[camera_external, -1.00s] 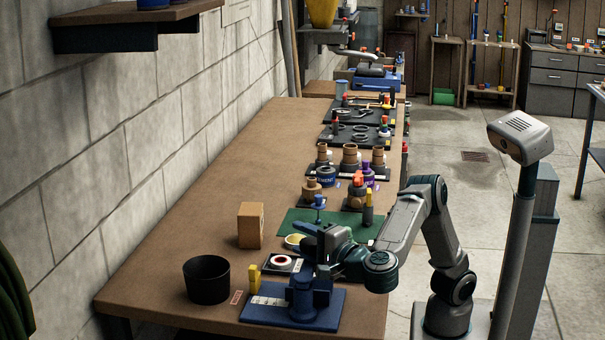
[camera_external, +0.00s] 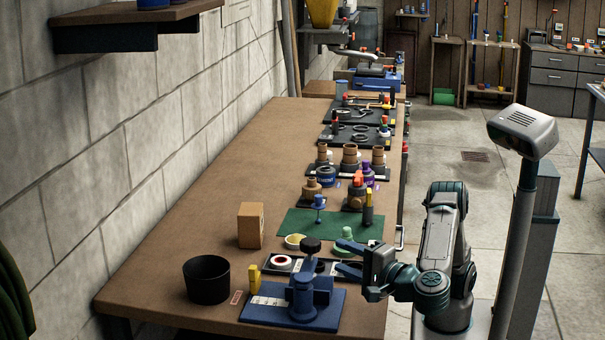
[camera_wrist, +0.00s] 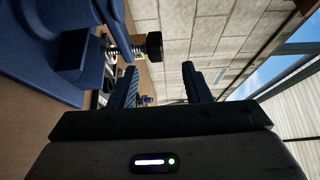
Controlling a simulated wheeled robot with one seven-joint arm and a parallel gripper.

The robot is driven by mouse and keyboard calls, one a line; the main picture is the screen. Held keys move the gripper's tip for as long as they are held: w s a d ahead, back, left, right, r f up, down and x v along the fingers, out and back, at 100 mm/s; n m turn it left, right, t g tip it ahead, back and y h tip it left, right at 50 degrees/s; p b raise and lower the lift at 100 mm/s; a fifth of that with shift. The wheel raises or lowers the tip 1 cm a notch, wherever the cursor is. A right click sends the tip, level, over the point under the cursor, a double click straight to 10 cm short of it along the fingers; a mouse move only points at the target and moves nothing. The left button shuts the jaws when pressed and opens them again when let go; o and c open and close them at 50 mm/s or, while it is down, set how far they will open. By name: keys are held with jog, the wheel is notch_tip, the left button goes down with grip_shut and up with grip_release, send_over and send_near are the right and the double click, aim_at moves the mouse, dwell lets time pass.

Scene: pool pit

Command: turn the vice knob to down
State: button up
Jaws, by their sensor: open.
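The blue vice (camera_external: 302,292) stands on a blue base plate at the near end of the bench. Its black knob (camera_external: 311,245) is on top of an upright screw; the knob also shows in the wrist view (camera_wrist: 154,46), left of the fingers. My gripper (camera_external: 349,257) is to the right of the vice, with its two blue fingers spread, pointing left. In the wrist view my gripper (camera_wrist: 160,85) is open with nothing between the fingers. The knob is apart from the fingers.
A black cup (camera_external: 207,280), a yellow block (camera_external: 254,279) and a wooden block (camera_external: 250,226) stand left of the vice. A green mat (camera_external: 300,228) and several fittings lie behind it. The bench's left side is mostly clear.

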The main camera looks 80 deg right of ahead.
jog(key=shift+v, duration=0.85)
jog(key=shift+o, duration=1.9)
jog(key=shift+r+p, duration=0.2)
jog(key=shift+p, duration=0.2)
jog(key=n+t+y+p, duration=0.2)
jog(key=n+y+p, duration=0.5)
jog(key=n+p, duration=1.5)
send_near(310, 247)
jog(key=shift+n, duration=0.4)
jog(key=w+d, duration=0.1)
jog(key=w, duration=0.3)
jog(key=w+d, duration=0.1)
jog(key=w, duration=0.3)
jog(key=w+d, duration=0.1)
jog(key=w, duration=0.3)
jog(key=shift+d+f, duration=0.1)
jog(key=shift+d, duration=0.25)
